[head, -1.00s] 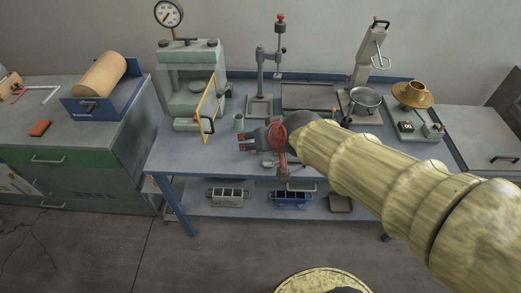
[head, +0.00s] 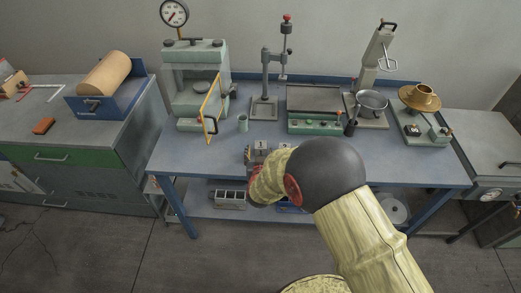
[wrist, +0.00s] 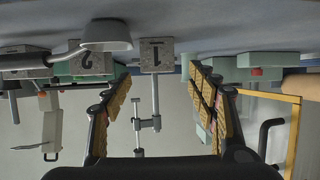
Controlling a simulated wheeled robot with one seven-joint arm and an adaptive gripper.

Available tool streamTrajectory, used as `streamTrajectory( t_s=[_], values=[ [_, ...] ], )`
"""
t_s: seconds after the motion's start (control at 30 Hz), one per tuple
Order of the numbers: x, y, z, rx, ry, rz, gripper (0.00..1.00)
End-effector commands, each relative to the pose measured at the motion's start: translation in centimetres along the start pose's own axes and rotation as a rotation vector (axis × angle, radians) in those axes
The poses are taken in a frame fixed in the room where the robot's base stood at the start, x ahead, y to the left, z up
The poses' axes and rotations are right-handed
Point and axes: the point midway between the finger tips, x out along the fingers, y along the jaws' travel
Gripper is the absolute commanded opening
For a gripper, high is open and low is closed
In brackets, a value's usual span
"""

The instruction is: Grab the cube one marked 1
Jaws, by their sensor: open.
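The cube marked 1 (wrist: 157,54) is speckled grey and shows upside down in the wrist view, centred beyond my fingertips. A small grey block, likely this cube (head: 262,145), shows in the head view beside my wrist. The cube marked 2 (wrist: 90,62) is to its left in the wrist view, partly behind a ladle. My gripper (wrist: 158,76) is open and empty, its fingers spread to either side of the line to cube 1, which appears ahead of the tips. In the head view my arm hides most of the gripper.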

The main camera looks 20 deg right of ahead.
Motion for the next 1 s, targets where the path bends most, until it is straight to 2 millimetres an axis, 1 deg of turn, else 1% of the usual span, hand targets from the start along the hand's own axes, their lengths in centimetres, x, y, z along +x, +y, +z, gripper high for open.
streamTrajectory(
  t_s=[0.03, 0.17, 0.4, 0.5, 0.77, 1.0],
  values=[
    [0.7, 0.1, 0.2, 0.000, -0.001, 0.001, 0.58],
    [1.9, 0.1, 0.2, 0.001, -0.001, 0.001, 0.58],
    [5.3, 0.4, 0.3, 0.000, -0.003, 0.000, 0.58],
    [6.1, 0.3, 0.1, 0.000, -0.002, -0.001, 0.58],
    [6.3, 0.3, -0.1, 0.000, -0.002, -0.001, 0.58],
    [6.3, 0.3, -0.1, 0.000, -0.002, -0.001, 0.46]
  ],
)
